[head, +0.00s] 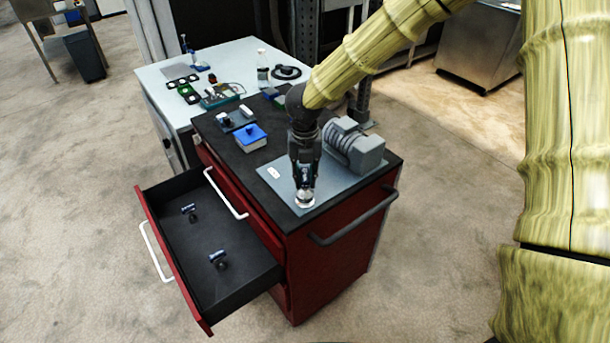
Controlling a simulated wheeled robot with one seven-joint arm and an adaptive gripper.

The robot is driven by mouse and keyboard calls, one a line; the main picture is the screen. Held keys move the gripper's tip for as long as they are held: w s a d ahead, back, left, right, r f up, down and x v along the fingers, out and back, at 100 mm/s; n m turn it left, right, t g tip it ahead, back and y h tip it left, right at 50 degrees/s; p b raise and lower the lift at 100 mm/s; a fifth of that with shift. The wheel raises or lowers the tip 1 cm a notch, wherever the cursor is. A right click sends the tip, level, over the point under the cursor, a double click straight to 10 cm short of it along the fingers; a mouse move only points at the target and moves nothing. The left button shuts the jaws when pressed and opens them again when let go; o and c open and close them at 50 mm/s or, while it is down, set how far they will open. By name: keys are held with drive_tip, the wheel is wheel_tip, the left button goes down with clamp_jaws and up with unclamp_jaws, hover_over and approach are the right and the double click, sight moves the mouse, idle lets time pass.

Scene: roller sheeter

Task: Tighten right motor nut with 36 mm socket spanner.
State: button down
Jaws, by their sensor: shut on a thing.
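My gripper (305,176) points down over the front of a grey plate on the cart top. It is shut on what looks like a dark-bodied socket spanner. A bright round metal end (305,198) shows below the fingers, close to the plate; I cannot tell if it touches. The size is not readable. The grey ribbed motor (364,150) lies on the plate (340,185), behind and right of the gripper. No motor nut can be made out; the gripper may hide it. Two similar small tools, one farther back (189,210) and one nearer (217,259), lie in the open drawer.
The red cart's open drawer (165,262) sticks out at the left. A blue-lidded box (251,137) and a grey tray (236,118) stand on the cart top. A white table (231,62) with small parts and a bottle (262,68) stands behind. A dark handle (353,220) juts from the cart's side.

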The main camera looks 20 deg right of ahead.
drive_tip(key=shift+r+p, duration=0.8)
drive_tip(key=shift+r, duration=0.25)
drive_tip(key=shift+r+p, duration=2.1)
drive_tip(key=shift+r, duration=0.35)
